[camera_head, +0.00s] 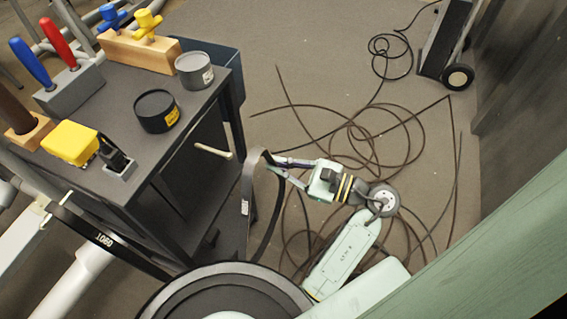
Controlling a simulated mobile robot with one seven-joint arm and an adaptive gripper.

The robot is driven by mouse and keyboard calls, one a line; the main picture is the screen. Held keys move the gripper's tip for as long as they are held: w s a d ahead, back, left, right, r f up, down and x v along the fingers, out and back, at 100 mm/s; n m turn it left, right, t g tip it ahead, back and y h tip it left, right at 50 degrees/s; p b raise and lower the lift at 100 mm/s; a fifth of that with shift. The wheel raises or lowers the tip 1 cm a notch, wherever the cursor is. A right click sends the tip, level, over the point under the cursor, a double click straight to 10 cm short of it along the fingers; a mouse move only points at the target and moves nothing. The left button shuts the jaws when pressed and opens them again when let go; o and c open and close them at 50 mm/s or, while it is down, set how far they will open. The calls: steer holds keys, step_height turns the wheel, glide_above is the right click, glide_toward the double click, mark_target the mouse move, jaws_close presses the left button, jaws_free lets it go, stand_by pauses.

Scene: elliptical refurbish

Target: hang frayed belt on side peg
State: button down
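The frayed belt (247,190) is a dark, narrow loop with a small pale label on its left side. It hangs from my gripper (273,164), whose fingertips close on its upper right part. The loop hangs upright beside the dark cart, its lower end near a large round black object. A pale side peg (213,151) sticks out from the cart's right side, to the left of the belt. The belt and peg look apart, with a small gap in this view; their depth difference is hard to tell.
A round black object (225,292) is at the front. Loose cable (365,140) covers the floor; a wheeled unit (447,45) stands at back right.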

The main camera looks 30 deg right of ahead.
steer(key=f+p+x, duration=0.1)
steer(key=f+x, duration=0.1)
steer(key=x, duration=0.7)
steer(key=shift+p, duration=0.3)
stand_by(0.6)
steer(key=shift+f+b, duration=0.15)
steer(key=shift+b, duration=0.15)
stand_by(0.6)
steer(key=c, duration=1.7)
jaws_free()
steer(key=v, duration=1.2)
